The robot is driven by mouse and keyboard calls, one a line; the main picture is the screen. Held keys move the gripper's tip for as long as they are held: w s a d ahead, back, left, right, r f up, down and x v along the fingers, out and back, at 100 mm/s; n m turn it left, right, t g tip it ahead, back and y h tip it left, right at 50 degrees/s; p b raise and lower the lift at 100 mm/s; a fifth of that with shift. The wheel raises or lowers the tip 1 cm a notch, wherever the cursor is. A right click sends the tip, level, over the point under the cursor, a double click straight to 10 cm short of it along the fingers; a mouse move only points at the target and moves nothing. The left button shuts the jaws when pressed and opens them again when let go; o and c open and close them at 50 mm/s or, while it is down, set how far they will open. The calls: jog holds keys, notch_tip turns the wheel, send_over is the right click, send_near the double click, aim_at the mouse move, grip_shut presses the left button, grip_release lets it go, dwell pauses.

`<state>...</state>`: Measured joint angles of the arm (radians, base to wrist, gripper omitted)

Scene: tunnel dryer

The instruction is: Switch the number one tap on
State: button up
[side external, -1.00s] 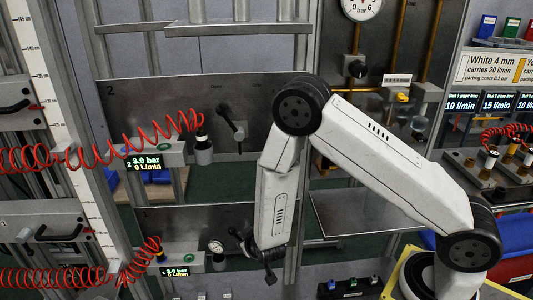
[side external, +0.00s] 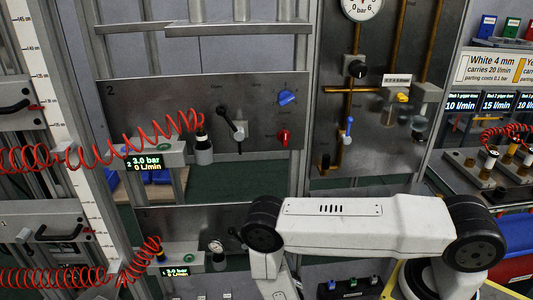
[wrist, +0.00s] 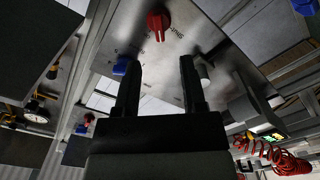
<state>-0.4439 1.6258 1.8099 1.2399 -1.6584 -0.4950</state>
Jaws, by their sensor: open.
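The lower panel (side external: 180,216) on the frame carries a gauge and a dark lever (side external: 234,231), which my arm partly covers. Above it, the panel marked 2 (side external: 170,92) has a black lever (side external: 230,120), a blue knob (side external: 287,97) and a red knob (side external: 284,137). In the wrist view my gripper (wrist: 158,68) is open, with nothing seen between its fingers. Beyond the fingers is a metal panel with a red knob (wrist: 158,22) and a blue knob (wrist: 121,66), the blue one close to the left finger. My gripper is out of sight in the side view.
Red coiled hoses (side external: 100,148) hang across the left. A pipe board with a blue-handled valve (side external: 348,130) stands right of the frame. A small display (side external: 147,162) reads 3.0 bar and 0 L/min. In the wrist view a red coil (wrist: 285,160) lies at lower right.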

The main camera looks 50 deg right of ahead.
jog(key=shift+d, duration=0.1)
jog(key=x, duration=0.7)
jog(key=shift+w+d, duration=0.25)
dwell(0.5)
grip_shut()
